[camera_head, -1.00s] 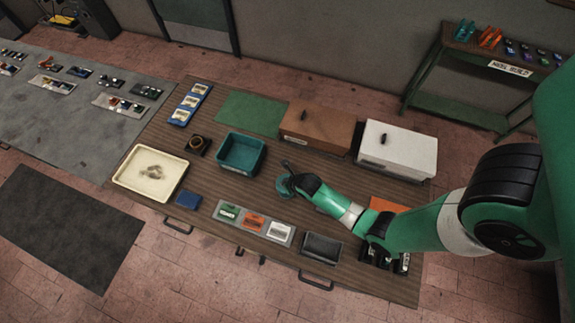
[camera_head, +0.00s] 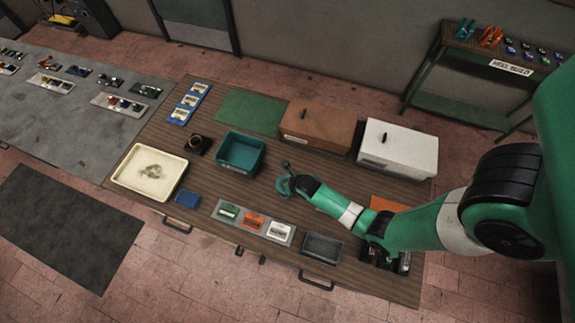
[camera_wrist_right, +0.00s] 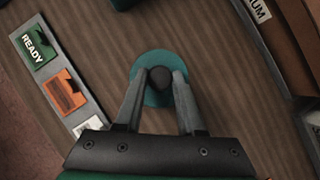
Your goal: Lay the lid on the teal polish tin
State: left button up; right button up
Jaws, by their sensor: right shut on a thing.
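My right gripper (camera_wrist_right: 159,82) is shut on a dark round knob (camera_wrist_right: 160,77), which I take to be the lid's. Directly beneath it in the right wrist view is a round teal disc (camera_wrist_right: 155,55). I cannot tell whether this disc is the lid, the polish tin, or one over the other. In the head view the teal round thing (camera_head: 283,187) shows at the tip of my right gripper (camera_head: 289,178), over the middle of the bench, partly covered by the gripper. My left gripper is not in view.
A teal bin (camera_head: 241,153) stands left of the gripper. Brown (camera_head: 318,130) and white (camera_head: 398,150) boxes stand behind it. A grey strip with green, orange and white cards (camera_head: 253,223) and a dark tray (camera_head: 321,247) lie in front. Bare bench surrounds the disc.

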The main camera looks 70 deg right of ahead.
jog(key=shift+f, duration=0.15)
jog(key=shift+f+b, duration=0.45)
jog(key=shift+f, duration=0.15)
jog(key=o, duration=1)
jog(key=shift+o, duration=0.6)
